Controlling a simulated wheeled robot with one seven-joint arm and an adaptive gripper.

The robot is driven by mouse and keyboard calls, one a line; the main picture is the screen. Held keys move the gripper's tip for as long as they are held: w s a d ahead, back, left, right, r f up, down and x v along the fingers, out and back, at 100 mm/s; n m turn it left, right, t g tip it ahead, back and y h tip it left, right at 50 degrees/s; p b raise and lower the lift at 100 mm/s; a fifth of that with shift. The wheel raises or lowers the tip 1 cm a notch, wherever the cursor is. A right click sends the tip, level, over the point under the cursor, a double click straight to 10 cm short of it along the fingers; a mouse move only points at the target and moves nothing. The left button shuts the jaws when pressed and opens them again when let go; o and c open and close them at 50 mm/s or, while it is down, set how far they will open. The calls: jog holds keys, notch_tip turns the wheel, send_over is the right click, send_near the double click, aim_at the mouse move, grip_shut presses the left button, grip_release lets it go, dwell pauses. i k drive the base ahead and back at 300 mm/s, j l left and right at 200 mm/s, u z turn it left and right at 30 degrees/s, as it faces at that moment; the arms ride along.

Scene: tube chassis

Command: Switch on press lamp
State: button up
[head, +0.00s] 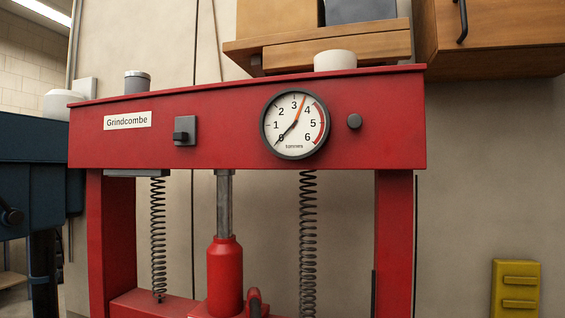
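The red press (240,110) stands upright in front of me, its top beam across the middle of the head view. A grey switch plate (185,131) with a dark toggle or lever (182,136) sits on the beam, right of the "Grindcombe" label (127,120). A round gauge (295,124) marked in tonnes is on the beam further right, with a dark needle near 0 and an orange one between 3 and 4. A small dark round knob (354,121) is right of the gauge. I see no clearly lit lamp. My gripper is not in view.
A red bottle jack (225,275) and two springs (158,240) sit under the beam. A grey-lidded jar (137,83) and a white round object (335,61) are on top. Wooden cabinets (490,45) hang at upper right. A blue machine (35,180) stands left, a yellow object (516,288) lower right.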

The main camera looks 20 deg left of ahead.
aim_at(178, 136)
jog(key=j+u, duration=0.5)
jog(key=u, duration=0.15)
jog(key=i+j+u, duration=0.1)
jog(key=u, duration=0.25)
jog(key=i+l+u, duration=0.2)
jog(key=i+l, duration=0.05)
